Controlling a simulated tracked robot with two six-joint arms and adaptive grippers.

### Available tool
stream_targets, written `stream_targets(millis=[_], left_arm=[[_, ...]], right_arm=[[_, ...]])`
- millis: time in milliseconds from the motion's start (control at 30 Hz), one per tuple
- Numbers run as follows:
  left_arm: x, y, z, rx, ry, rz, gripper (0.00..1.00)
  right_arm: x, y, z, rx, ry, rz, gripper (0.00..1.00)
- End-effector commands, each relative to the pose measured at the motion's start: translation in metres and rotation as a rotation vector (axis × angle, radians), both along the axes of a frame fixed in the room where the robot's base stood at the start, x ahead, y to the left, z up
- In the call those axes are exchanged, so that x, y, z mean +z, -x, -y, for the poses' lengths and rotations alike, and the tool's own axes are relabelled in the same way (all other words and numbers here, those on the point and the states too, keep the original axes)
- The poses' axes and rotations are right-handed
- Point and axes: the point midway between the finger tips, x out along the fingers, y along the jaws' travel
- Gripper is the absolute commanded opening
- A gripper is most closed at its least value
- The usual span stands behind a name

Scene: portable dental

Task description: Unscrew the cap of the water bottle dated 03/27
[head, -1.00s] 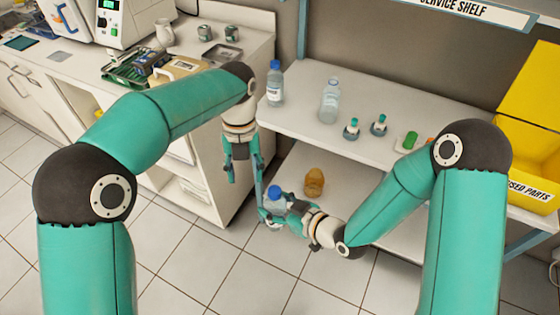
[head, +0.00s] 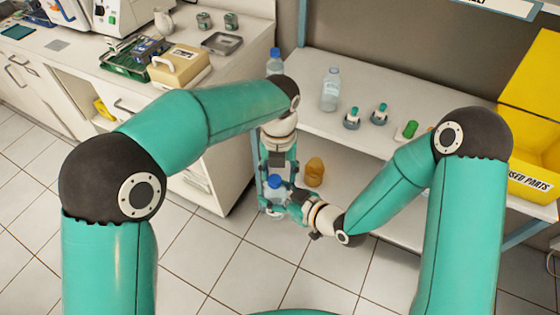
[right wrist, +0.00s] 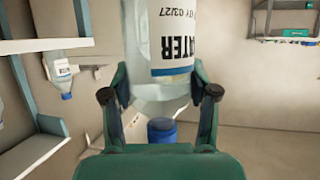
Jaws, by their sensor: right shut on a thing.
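The water bottle dated 03/27 (right wrist: 172,35) fills the upper middle of the right wrist view, upside down in that picture, with its blue cap (right wrist: 162,130) below. In the head view its blue cap (head: 275,181) faces up. My right gripper (head: 284,203) is shut on the bottle's body, with a finger on each side (right wrist: 160,95), and holds it in front of the shelf. My left gripper (head: 277,172) points down just above the cap, its fingers apart on either side. I cannot tell whether they touch the cap.
On the shelf (head: 400,150) stand another blue-capped bottle (head: 274,60), partly behind my left arm, a clear bottle (head: 330,90) and two small teal-topped items (head: 352,118). An orange-brown object (head: 314,171) is below. A yellow bin (head: 535,180) is at right.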

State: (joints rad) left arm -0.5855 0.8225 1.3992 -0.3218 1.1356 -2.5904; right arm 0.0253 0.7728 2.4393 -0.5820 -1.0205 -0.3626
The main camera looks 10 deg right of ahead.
Motion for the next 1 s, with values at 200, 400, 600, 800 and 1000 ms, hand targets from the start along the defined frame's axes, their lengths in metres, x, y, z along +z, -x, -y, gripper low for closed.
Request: stream_targets(millis=[200,400,600,800,1000], left_arm=[[-0.0068,0.0003,0.0001,0.000,0.001,0.000,0.52],[-0.0066,0.0002,0.0003,0.000,0.001,0.000,0.46],[-0.0065,0.0007,0.0015,-0.001,0.003,-0.001,0.12],[-0.0066,0.0013,0.0035,0.000,0.007,0.000,0.00],[-0.0064,0.0008,0.0031,0.144,0.009,0.005,0.00]], right_arm=[[0.0012,-0.0005,-0.0002,0.001,-0.001,0.003,0.00],[0.0012,-0.0005,-0.0002,0.001,-0.001,0.004,0.00],[0.0014,-0.0004,-0.0006,0.002,-0.001,0.006,0.00],[0.0021,0.0001,-0.0022,0.008,-0.001,0.009,0.00],[0.0025,0.0003,-0.0031,0.011,0.000,0.011,0.00]])
